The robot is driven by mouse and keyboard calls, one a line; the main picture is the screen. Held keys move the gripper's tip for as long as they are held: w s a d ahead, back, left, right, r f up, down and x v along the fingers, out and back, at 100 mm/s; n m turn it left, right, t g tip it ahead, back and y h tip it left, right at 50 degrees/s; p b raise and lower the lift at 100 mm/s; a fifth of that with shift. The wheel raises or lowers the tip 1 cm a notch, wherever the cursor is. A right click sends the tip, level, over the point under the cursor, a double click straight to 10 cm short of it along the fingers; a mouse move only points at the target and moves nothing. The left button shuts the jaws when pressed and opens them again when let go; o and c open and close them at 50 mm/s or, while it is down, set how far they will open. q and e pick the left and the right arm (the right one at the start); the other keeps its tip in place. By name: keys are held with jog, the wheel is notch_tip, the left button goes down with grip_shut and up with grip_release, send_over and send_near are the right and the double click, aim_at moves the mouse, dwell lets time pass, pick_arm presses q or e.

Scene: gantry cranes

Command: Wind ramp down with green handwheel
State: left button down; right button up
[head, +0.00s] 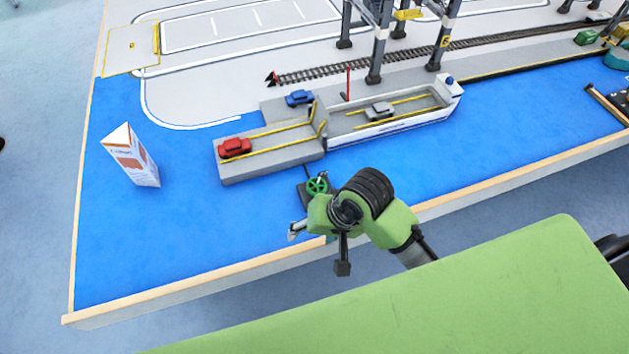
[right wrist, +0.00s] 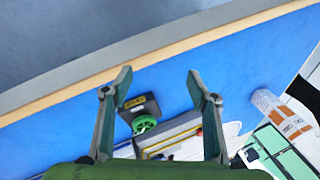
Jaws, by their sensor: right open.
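The green handwheel (head: 317,184) stands on a dark base at the near side of the grey dock (head: 270,172). It also shows between my fingers in the right wrist view (right wrist: 144,124), closer to the left finger and beyond the fingertips. The ramp (head: 320,120), with yellow edges, tilts up at the dock's right end, beside the ferry (head: 400,122). My right gripper (right wrist: 160,78) is open and empty, above the table's near edge, short of the handwheel and apart from it. In the head view my own wrist partly hides the gripper. My left gripper is not in view.
A red car (head: 235,147) sits on the dock, a blue car (head: 299,98) behind it, and a grey car (head: 379,111) on the ferry. A white carton (head: 131,156) stands at left. Crane legs rise behind. Blue surface around the handwheel is mostly clear.

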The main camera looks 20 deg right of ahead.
jog(key=w+r+m+g, duration=0.1)
jog(key=w+r+m, duration=0.3)
jog(key=w+m, duration=0.25)
jog(key=m+g+h, duration=0.2)
jog(key=m+h, duration=0.1)
jog(key=m, duration=0.6)
send_near(317, 185)
notch_tip(317, 185, down, 9)
jog(key=shift+s+r+p, duration=0.1)
jog(key=shift+r+p, duration=0.1)
jog(key=shift+p, duration=0.45)
jog(key=shift+c, duration=0.3)
jog(key=c, duration=1)
